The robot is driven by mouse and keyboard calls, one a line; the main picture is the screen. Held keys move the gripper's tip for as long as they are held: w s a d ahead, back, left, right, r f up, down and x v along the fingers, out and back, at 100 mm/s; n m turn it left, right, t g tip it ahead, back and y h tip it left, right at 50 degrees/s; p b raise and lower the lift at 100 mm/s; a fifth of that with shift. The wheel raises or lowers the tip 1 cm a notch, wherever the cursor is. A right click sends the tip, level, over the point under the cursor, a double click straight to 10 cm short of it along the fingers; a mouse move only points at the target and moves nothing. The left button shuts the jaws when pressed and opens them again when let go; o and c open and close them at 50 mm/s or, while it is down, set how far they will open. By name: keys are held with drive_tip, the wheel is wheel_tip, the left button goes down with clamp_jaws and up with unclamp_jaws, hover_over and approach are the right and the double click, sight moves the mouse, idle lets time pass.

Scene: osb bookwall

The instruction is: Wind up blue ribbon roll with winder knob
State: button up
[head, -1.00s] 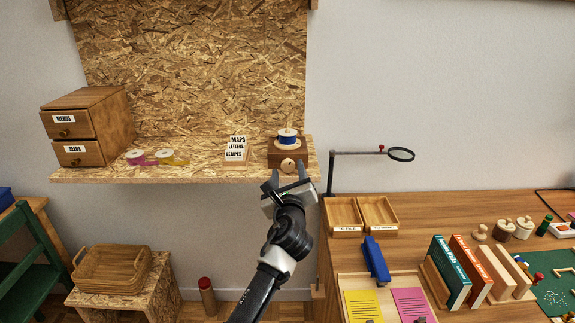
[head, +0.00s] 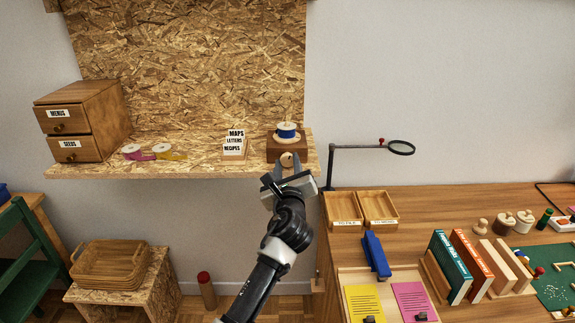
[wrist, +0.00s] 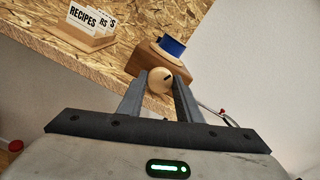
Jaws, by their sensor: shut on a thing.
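The blue ribbon roll (head: 287,134) sits on top of a brown wooden winder block (head: 273,150) at the right end of the OSB shelf. The roll also shows in the wrist view (wrist: 172,46), above the block. The round pale winder knob (head: 287,159) is on the block's front face. My gripper (head: 288,165) reaches up from below and in front, with its fingers on either side of the knob. In the wrist view the knob (wrist: 159,79) sits between the fingertips, with a dark mark on its face. The gripper is shut on the knob.
A card holder (head: 234,150) stands left of the winder on the shelf (head: 200,166). Pink and yellow ribbon rolls (head: 163,149) and a two-drawer box (head: 85,122) are farther left. A magnifier on an arm (head: 400,148) stands to the right. The shelf between yellow roll and card holder is clear.

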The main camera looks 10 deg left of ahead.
drive_tip(key=shift+m, duration=0.3)
drive_tip(key=m, duration=0.4)
drive_tip(key=shift+m, duration=0.4)
drive_tip(key=shift+m+b, duration=0.75)
drive_tip(key=shift+m, duration=1.85)
drive_tip(key=o, duration=1)
drive_tip(key=shift+o, duration=0.2)
